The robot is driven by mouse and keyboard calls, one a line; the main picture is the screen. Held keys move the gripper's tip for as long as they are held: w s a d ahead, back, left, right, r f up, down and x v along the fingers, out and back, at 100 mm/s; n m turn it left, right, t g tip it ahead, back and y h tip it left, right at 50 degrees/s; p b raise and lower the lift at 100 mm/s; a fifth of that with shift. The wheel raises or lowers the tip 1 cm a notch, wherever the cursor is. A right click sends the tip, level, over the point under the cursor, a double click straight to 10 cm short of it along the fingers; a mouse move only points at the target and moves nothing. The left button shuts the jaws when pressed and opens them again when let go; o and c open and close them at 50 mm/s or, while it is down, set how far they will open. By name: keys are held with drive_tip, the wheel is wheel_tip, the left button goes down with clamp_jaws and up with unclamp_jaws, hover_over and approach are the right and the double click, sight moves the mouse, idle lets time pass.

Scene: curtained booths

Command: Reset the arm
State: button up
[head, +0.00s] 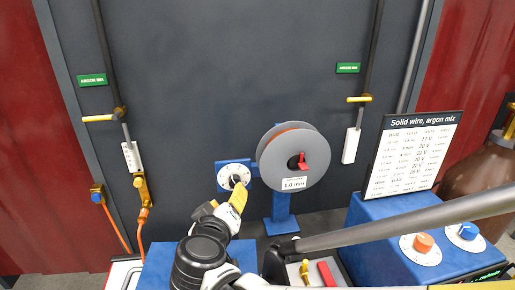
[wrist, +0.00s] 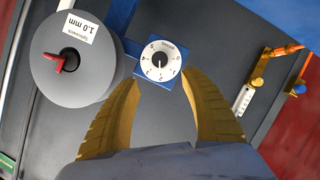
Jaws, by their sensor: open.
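My gripper (head: 240,190) is in front of a white round dial on a blue bracket at the middle of the head view. In the wrist view my gripper (wrist: 170,90) has its two yellow ribbed fingers spread apart with nothing between them. The white dial (wrist: 160,61) with numbers and a dark pointer lies just beyond the fingertips, on its blue square plate. In the head view the gripper partly covers the dial (head: 231,172). Whether a finger touches the dial's plate I cannot tell.
A grey wire spool (head: 302,160) with a red latch stands right of the dial on a blue stand (head: 282,215). A blue machine (head: 385,232) with orange and blue knobs and a settings sign (head: 413,152) is at the right. A grey bar crosses the lower right.

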drive_tip(key=s+d+f+m+g+h+b, duration=0.1)
drive_tip(key=d+f+m+g+b, duration=0.15)
drive_tip(key=d, duration=0.75)
drive_tip(key=s+d+f+m+g+h+b, duration=0.1)
drive_tip(key=d+f+g, duration=0.15)
drive_tip(key=d, duration=0.65)
drive_tip(key=s+d+f+m, duration=0.1)
drive_tip(key=s+d+f, duration=0.1)
drive_tip(key=s+d, duration=0.1)
drive_tip(key=s+d+f+m+g+y+b, duration=0.1)
drive_tip(key=s+d+f, duration=0.1)
drive_tip(key=s+d, duration=0.2)
drive_tip(key=s+d+f+m+g+b, duration=0.1)
drive_tip(key=s+d+f+m, duration=0.1)
drive_tip(key=s+d, duration=0.2)
drive_tip(key=shift+s+d+y, duration=0.1)
drive_tip(key=shift+s+y, duration=0.2)
drive_tip(key=shift+s, duration=0.3)
drive_tip(key=shift+s+f, duration=0.1)
drive_tip(key=shift+s, duration=0.35)
